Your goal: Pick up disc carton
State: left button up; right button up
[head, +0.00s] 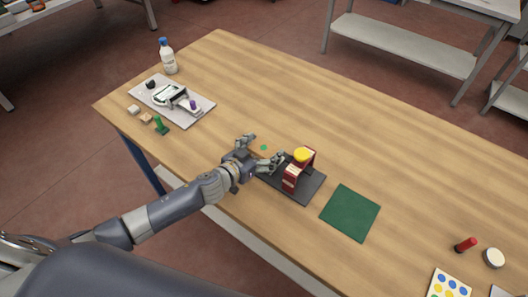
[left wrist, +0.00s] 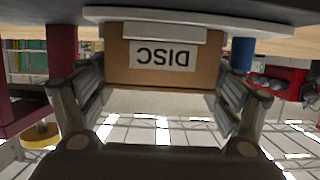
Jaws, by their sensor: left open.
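The disc carton (left wrist: 205,75), a brown box with a white label reading DISC upside down, shows in the left wrist view between the two fingers of my left gripper (left wrist: 160,88). The fingers stand apart on either side of it, and I cannot tell whether they touch it. In the head view my left gripper (head: 262,150) is low over the table's near side, its fingers spread, and mostly hides the carton. My right gripper is in neither view.
A red device (head: 290,179) with a yellow top (head: 303,154) stands on a dark mat (head: 312,188) just right of my left gripper. A bottle (head: 168,58) and grey board (head: 195,112) are at the left. The table's far middle is clear.

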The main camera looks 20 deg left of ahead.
pick_arm(q)
jog(key=shift+w+d+f, duration=0.1)
jog(key=shift+w, duration=0.2)
jog(key=c, duration=0.7)
jog(key=shift+c, duration=0.2)
jog(key=shift+r, duration=0.2)
